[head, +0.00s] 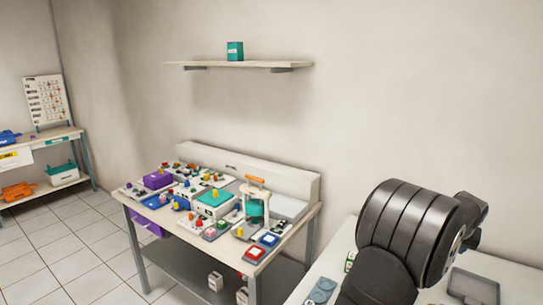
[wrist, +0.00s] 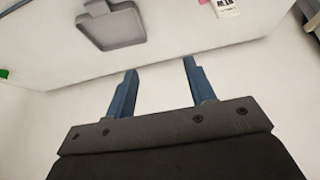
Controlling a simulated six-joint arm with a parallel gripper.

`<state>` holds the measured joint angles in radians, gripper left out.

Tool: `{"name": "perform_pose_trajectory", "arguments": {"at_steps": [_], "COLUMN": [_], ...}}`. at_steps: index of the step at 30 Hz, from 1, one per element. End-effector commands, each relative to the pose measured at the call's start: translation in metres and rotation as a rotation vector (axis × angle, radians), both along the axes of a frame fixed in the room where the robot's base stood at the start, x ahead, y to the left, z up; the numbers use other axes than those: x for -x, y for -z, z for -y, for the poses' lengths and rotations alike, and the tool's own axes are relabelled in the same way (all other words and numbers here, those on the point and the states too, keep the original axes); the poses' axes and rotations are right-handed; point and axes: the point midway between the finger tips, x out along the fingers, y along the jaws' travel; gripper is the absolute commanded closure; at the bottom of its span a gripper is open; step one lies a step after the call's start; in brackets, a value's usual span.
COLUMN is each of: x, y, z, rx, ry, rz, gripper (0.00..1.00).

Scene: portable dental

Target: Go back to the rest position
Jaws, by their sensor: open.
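My gripper shows in the wrist view (wrist: 159,78) with its two blue fingers spread apart and nothing between them. It hangs near the edge of a white table (wrist: 210,38), with pale floor or wall beyond. In the head view my dark arm fills the lower right, over the white table (head: 500,270). The gripper's fingers cannot be made out in the head view.
A grey tray (head: 473,286) lies on the white table; a grey recessed tray (wrist: 108,28) shows in the wrist view. A workbench (head: 285,245) crowded with small coloured items stands left of my arm. A wall shelf (head: 250,64) holds a teal box (head: 235,51).

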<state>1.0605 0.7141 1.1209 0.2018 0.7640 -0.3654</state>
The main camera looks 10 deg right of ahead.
Motion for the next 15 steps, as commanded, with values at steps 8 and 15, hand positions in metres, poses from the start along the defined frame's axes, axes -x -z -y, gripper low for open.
{"name": "perform_pose_trajectory", "arguments": {"at_steps": [8,15], "x": [-0.015,-0.027], "y": [0.022,0.041], "z": [0.034,0.06], "rx": [-0.001,-0.001], "ry": [0.05,0.095], "rz": [-0.003,-0.003], "gripper": [0.5,0.5]}}
